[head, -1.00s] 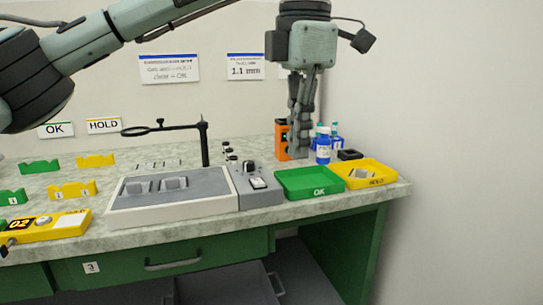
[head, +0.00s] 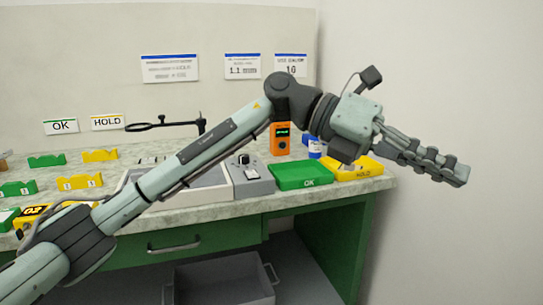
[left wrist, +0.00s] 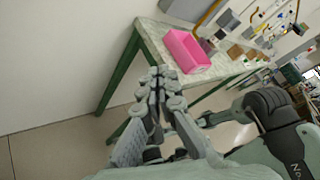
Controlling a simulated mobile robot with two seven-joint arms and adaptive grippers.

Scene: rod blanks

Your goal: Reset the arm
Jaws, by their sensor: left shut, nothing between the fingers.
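My left arm crosses the head view from the lower left. Its gripper (head: 440,168) is at the right, out past the bench's right end, pointing right and slightly down in front of the bare wall. It is shut and empty. In the left wrist view the same gripper (left wrist: 158,78) shows its fingers together, with floor and a wall beyond. My right gripper is not in view.
The bench carries a green OK tray (head: 300,178), a yellow HOLD tray (head: 345,174), an orange device (head: 280,139) and a grey control box (head: 250,180). A pink bin (left wrist: 187,50) stands on another table in the left wrist view. Free air surrounds the gripper.

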